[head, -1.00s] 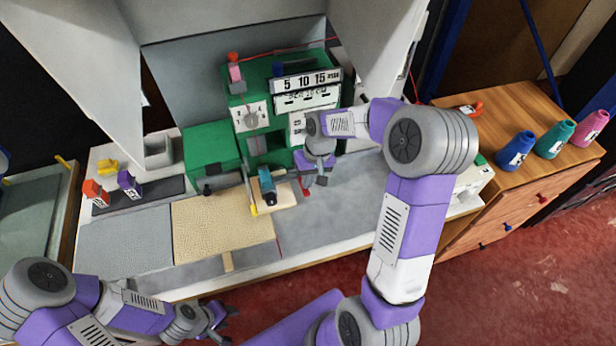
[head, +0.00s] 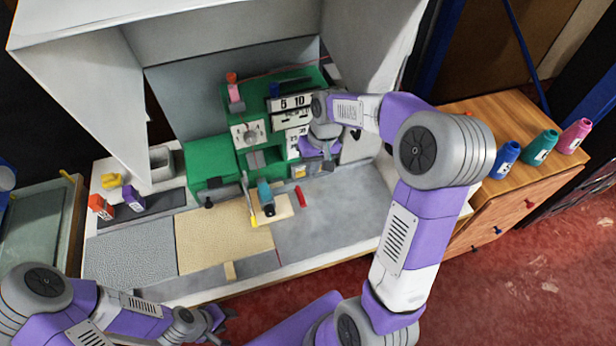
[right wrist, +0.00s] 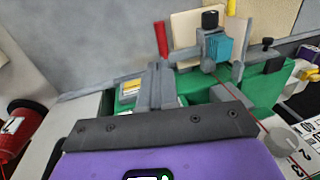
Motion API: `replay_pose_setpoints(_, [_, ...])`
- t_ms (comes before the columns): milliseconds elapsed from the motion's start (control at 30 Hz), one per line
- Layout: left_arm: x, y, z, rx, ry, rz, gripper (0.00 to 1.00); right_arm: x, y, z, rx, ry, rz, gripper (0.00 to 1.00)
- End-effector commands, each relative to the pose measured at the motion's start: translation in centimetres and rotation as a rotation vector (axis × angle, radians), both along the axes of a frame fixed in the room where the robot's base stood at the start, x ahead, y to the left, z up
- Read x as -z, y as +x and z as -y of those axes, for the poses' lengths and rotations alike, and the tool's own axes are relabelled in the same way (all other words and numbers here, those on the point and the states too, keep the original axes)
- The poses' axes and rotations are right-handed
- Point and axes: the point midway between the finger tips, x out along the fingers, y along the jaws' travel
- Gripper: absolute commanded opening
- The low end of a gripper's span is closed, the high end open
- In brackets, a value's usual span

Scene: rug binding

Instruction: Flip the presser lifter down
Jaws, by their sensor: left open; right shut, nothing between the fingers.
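The green machine (head: 212,162) stands at the back of the white worktable. A red lever (head: 300,196), which looks like the presser lifter, sticks out low at the machine's front, right of the teal block (head: 265,196). In the right wrist view the red lever (right wrist: 161,38) shows just beyond my right fingertips, with the teal block (right wrist: 217,46) to its right. My right gripper (right wrist: 160,68) is shut and empty, close to the lever; I cannot tell if they touch. In the head view the right hand is by the machine's front. My left gripper (head: 222,322) is open and empty, low in front of the table.
A tan mat (head: 215,238) and grey textured mat (head: 130,253) lie left on the table. A wooden cabinet (head: 520,130) with blue, teal and pink cones stands right. Grey tabletop right of the lever is clear.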

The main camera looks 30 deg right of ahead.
Motion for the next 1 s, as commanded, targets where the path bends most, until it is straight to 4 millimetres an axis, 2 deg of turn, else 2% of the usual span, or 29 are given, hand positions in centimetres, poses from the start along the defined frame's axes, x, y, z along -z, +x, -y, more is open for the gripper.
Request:
replay_pose_setpoints(33, [-0.4,0.0,0.0,0.0,0.0,0.0,0.43,-1.1,0.0,0.2,0.001,-0.001,0.003,0.0])
replay_pose_setpoints(200, [-0.7,0.0,0.0,0.0,0.0,0.0,0.43,-2.7,-0.1,0.5,0.0,0.0,0.002,0.0])
replay_pose_setpoints(833, [-0.7,0.0,0.0,0.0,0.0,0.0,0.43,-3.1,-0.1,0.6,0.0,0.0,0.001,0.0])
replay_pose_setpoints(1000, [-2.2,0.0,0.0,0.0,0.0,0.0,0.43,-4.6,-0.1,0.6,0.0,0.0,0.001,0.0])
